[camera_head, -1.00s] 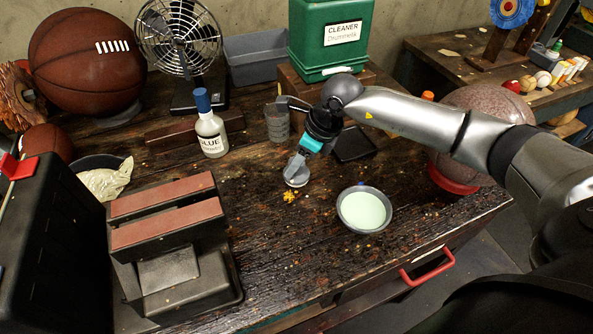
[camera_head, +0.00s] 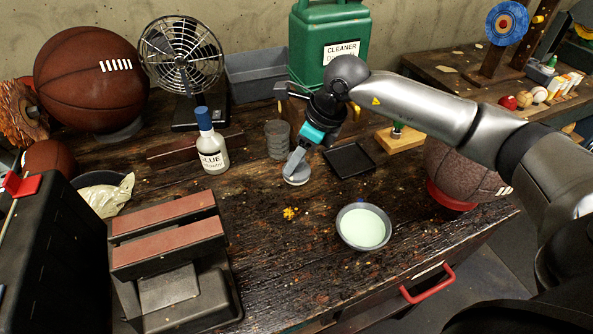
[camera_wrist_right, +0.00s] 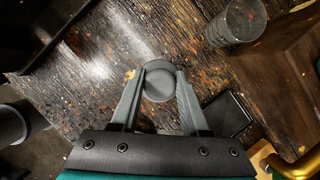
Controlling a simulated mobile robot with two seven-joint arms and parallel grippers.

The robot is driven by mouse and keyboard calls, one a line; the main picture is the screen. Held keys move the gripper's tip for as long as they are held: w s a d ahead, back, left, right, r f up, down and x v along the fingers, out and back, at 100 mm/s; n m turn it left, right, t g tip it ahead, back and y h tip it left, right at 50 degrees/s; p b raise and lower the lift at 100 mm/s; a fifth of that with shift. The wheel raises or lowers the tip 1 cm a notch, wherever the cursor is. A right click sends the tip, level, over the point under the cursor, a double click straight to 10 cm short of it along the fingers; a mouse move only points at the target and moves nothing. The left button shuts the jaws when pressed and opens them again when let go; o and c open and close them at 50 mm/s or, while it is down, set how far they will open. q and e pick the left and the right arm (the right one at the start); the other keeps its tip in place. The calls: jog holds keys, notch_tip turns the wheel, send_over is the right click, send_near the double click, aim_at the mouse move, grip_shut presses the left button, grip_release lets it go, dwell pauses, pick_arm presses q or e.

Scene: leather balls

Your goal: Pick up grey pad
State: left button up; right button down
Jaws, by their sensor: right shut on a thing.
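The grey pad (camera_head: 297,173) is a small round grey disc, at or just above the dark wooden workbench (camera_head: 270,260) in the head view. In the right wrist view the pad (camera_wrist_right: 158,80) sits between the fingertips. My right gripper (camera_head: 296,163) comes down from the upper right and is shut on the pad. In the wrist view both fingers of my right gripper (camera_wrist_right: 158,82) touch its sides. I cannot tell whether the pad is clear of the bench. My left gripper is not in view.
A grey cup (camera_head: 278,140) stands just behind the pad. A black tray (camera_head: 349,160) lies to its right, and a bowl of pale green liquid (camera_head: 364,227) is in front. A glue bottle (camera_head: 211,142) and a vise (camera_head: 170,250) stand to the left.

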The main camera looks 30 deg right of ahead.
notch_tip(320, 180, up, 13)
jog(key=p, duration=0.1)
jog(key=shift+r, duration=0.15)
